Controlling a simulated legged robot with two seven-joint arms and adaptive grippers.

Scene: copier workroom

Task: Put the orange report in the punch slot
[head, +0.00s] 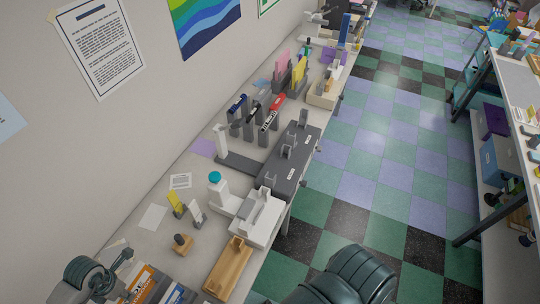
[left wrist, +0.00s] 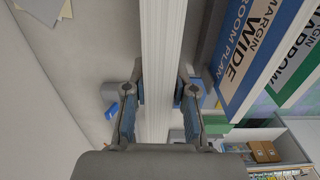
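An orange report (head: 138,281) stands among other reports at the bottom left of the head view, at the near end of the counter. My left gripper (left wrist: 160,95) is there, its two fingers on either side of a thick white page edge (left wrist: 163,35) seen edge-on in the left wrist view. The fingertips lie very close to both faces, and I cannot tell whether they press on it. No orange cover shows in that view. The punch slot cannot be singled out; a dark grey slotted unit (head: 267,179) and a white device (head: 268,224) stand farther along. My right gripper is not in view.
A report with a blue cover (left wrist: 250,45) and a green one (left wrist: 297,62) stand just right of the fingers. The tiled aisle is clear.

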